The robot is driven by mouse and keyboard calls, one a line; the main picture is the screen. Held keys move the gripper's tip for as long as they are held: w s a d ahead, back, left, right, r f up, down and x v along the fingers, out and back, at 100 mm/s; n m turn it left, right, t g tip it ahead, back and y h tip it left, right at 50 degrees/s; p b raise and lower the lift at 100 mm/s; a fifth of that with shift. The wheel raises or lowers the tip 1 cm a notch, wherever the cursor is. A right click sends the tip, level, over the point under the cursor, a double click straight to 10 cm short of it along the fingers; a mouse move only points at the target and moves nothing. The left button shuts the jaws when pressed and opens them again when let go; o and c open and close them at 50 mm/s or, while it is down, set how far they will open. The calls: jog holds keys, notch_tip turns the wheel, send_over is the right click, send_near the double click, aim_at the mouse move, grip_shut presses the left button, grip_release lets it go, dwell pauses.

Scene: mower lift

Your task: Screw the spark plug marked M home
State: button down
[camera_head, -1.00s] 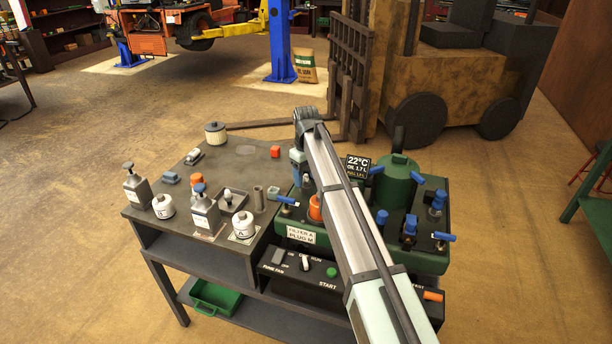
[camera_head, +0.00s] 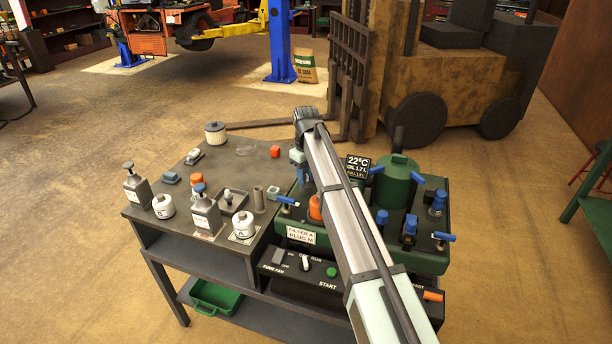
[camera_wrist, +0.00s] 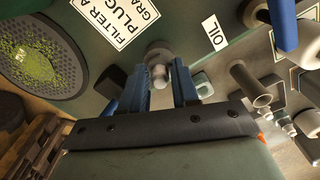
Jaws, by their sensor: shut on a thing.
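In the wrist view my gripper (camera_wrist: 158,88) has its two blue fingers either side of a small pale, rounded piece, apparently the spark plug (camera_wrist: 158,74). A grey round part lies just beyond the plug, against the green engine block; whether the plug is seated in it I cannot tell. No M mark is readable on the plug. In the head view my arm crosses the green engine block (camera_head: 432,262) and hides the plug and most of the gripper. A white card (camera_head: 301,235) on the block's front reads FILTER A, PLUG M.
Blue-handled valves (camera_head: 410,226) and a green tank (camera_head: 398,172) stand right of my arm. An orange cap (camera_head: 315,207) is close on its left. The bench (camera_head: 225,163) holds white filters (camera_head: 163,206) and pump bottles (camera_head: 205,214).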

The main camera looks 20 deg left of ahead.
jog(key=c, duration=1.3)
grip_release()
jog(key=shift+c, duration=0.2)
grip_shut()
jog(key=shift+m, duration=3.3)
jog(key=o, duration=0.6)
grip_release()
jog(key=shift+r, duration=0.15)
jog(key=shift+r, duration=3.85)
